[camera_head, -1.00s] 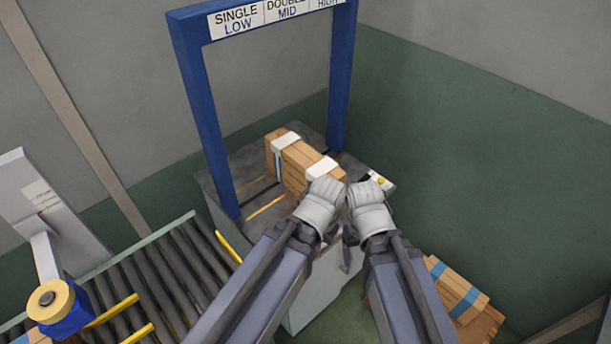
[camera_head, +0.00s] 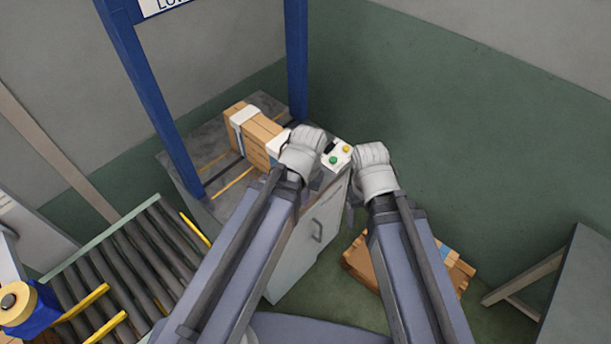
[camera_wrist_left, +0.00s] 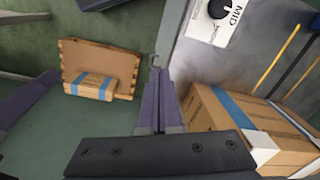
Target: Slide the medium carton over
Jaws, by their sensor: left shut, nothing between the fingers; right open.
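A brown carton with white straps (camera_head: 243,118) stands on the grey machine top (camera_head: 207,137) under the blue frame. Its near end is hidden by my left gripper in the head view. In the left wrist view this carton (camera_wrist_left: 222,112) shows blue tape and a white corner, right of the fingers. My left gripper (camera_head: 303,153) is at the carton's near end; its fingers (camera_wrist_left: 160,100) are shut and empty. Whether it touches the carton I cannot tell. My right gripper (camera_head: 372,168) is open and empty, right of the control box, apart from the carton.
A blue frame (camera_head: 150,90) spans the machine. A roller conveyor (camera_head: 130,265) lies left. A grey table (camera_head: 580,290) stands right.

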